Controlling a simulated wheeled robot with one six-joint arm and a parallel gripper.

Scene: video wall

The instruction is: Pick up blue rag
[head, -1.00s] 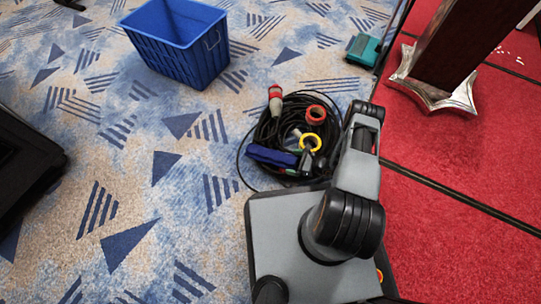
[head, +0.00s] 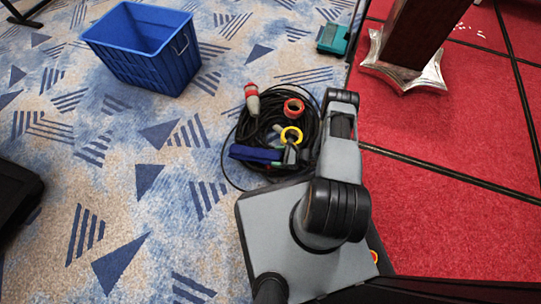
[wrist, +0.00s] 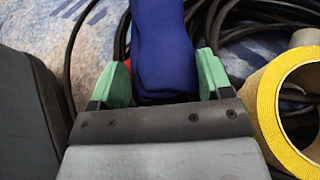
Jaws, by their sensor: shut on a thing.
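The blue rag (wrist: 162,50) is a dark blue folded cloth. In the wrist view it sits between the two green fingers of my gripper (wrist: 157,78), which are shut on it. In the head view the rag (head: 254,154) shows at the left front of a coil of black cable, and my gripper (head: 288,157) is beside it, partly hidden by my arm. I cannot tell whether the rag still touches the cable.
A blue crate (head: 145,72) stands at upper left. A teal case (head: 333,38) lies near the red platform.

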